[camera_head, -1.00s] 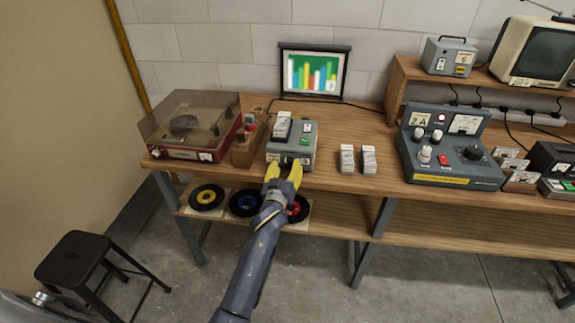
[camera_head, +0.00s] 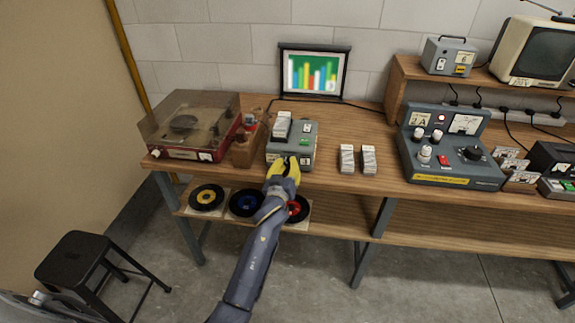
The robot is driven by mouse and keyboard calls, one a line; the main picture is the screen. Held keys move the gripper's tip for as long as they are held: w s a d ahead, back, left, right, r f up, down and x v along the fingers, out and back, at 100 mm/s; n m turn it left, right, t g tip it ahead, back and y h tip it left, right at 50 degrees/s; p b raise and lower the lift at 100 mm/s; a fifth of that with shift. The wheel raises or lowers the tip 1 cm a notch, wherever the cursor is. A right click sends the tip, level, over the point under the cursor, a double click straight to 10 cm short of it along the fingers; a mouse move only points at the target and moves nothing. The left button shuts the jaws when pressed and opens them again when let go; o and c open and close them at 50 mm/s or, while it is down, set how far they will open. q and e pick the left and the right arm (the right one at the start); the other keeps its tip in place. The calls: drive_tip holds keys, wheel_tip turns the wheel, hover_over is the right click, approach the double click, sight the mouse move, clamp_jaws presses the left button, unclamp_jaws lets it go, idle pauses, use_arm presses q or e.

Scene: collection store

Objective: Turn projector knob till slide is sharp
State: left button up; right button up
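The grey-green projector (camera_head: 305,152) stands on the workbench near its front edge, with a slide tray and a green button on top. The projection screen (camera_head: 313,73) behind it shows a coloured bar chart with somewhat soft edges. The fingertips are close together where the focus knob sits. The knob is hidden by the fingers, so I cannot tell whether they grip it.
A record player (camera_head: 186,128) and a small wooden holder (camera_head: 243,152) stand left of the projector. Two white slide boxes (camera_head: 357,160) and a control console (camera_head: 450,150) are to the right. Records (camera_head: 207,197) lie on the shelf below. A black stool (camera_head: 75,258) stands at lower left.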

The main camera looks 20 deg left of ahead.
use_arm(q)
clamp_jaws()
drive_tip(key=shift+r+m, duration=0.2)
drive_tip(key=shift+m, duration=1.8)
drive_tip(key=shift+w, duration=0.1)
drive_tip(key=o, duration=1)
unclamp_jaws()
drive_tip(key=shift+f, duration=0.1)
drive_tip(key=shift+c, duration=0.2)
drive_tip(key=shift+s+d+f, duration=0.1)
drive_tip(key=shift+s, duration=0.3)
drive_tip(key=s, duration=1.1)
drive_tip(key=shift+s+d+r, duration=0.15)
drive_tip(key=shift+d+r, duration=0.05)
drive_tip(key=shift+d, duration=0.25)
